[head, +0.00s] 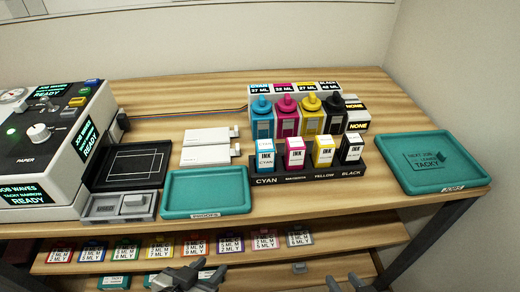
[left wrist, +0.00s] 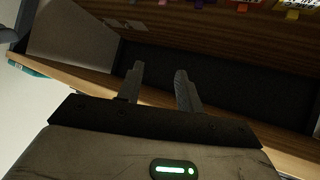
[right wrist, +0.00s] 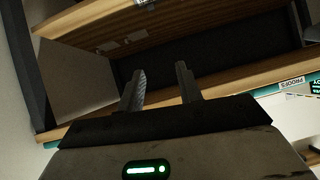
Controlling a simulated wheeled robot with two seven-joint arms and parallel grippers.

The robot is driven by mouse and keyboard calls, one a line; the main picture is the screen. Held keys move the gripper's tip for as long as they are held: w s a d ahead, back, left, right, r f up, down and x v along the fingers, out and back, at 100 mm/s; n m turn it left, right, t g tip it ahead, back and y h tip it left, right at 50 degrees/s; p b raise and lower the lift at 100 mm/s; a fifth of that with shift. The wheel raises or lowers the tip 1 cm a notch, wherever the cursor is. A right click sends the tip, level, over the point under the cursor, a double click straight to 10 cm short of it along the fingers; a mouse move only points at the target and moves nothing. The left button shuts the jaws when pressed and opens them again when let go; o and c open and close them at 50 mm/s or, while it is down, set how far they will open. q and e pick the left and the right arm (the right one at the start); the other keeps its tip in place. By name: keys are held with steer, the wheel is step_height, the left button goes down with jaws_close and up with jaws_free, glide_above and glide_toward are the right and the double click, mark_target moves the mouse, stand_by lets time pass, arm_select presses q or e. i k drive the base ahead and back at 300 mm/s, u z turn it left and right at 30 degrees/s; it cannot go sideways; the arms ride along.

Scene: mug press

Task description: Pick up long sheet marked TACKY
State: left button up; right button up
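Two white long flat pieces (head: 206,145) lie on the table behind the proofs tray in the head view; no TACKY marking is readable on them. The word TACKY shows on a teal note in the teal tray (head: 467,184) at the right, and on the press screen (head: 28,194). My left gripper (head: 190,277) is low at the front, by the lower shelves; in the left wrist view (left wrist: 161,75) its fingers are apart and empty. My right gripper (head: 345,285) is low at the bottom edge; in the right wrist view (right wrist: 160,78) its fingers are apart and empty.
The white press (head: 60,130) stands at the left beside a dark platen (head: 130,164). The teal proofs tray (head: 207,193) is at the front. An ink rack (head: 262,198) with several bottles and boxes stands mid-table. Shelves below the table hold several small labelled cards (head: 162,246).

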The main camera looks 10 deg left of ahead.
mark_target(192, 155)
steer(key=z, duration=0.3)
steer(key=k, duration=0.65)
steer(key=u, duration=1.15)
steer(key=i, duration=0.5)
steer(key=u, duration=0.05)
